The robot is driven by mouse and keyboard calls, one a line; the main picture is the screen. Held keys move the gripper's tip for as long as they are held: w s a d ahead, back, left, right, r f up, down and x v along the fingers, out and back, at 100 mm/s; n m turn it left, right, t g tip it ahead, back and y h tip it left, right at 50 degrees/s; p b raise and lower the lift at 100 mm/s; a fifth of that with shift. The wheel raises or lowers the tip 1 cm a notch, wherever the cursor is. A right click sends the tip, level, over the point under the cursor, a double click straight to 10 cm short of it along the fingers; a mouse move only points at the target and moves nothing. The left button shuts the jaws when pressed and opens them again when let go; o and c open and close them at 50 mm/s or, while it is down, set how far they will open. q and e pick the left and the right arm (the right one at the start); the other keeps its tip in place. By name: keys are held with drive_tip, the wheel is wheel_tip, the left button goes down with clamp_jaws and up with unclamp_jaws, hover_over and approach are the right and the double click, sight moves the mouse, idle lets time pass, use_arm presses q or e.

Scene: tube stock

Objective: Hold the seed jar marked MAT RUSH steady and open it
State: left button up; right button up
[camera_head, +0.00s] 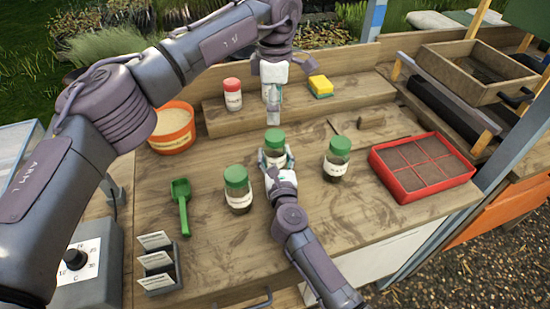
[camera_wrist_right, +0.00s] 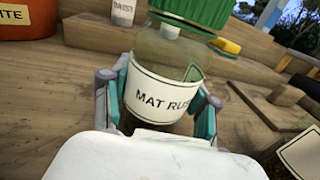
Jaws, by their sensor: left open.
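The MAT RUSH seed jar (camera_head: 274,142) stands upright mid-bench, clear with a green lid and a white label. In the right wrist view its label (camera_wrist_right: 162,92) reads "MAT RUS", the rest cut off by a finger. My right gripper (camera_head: 277,160) is around the jar body below the lid; its fingers (camera_wrist_right: 157,105) press on both sides. My left gripper (camera_head: 273,98) is open and empty, pointing down above and behind the lid (camera_head: 274,136), apart from it.
Similar green-lidded jars stand at left (camera_head: 238,190) and right (camera_head: 337,158). A red-lidded jar (camera_head: 232,94) and a sponge (camera_head: 320,86) sit on the rear shelf. An orange tub (camera_head: 172,128), green scoop (camera_head: 181,205) and red tray (camera_head: 376,165) are around.

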sight(275, 135)
clamp_jaws()
use_arm(q)
drive_tip(key=m, duration=1.3)
drive_tip(key=shift+m, duration=0.3)
drive_tip(key=m, duration=0.4)
drive_tip(key=shift+m, duration=0.3)
drive_tip(key=shift+f, duration=4)
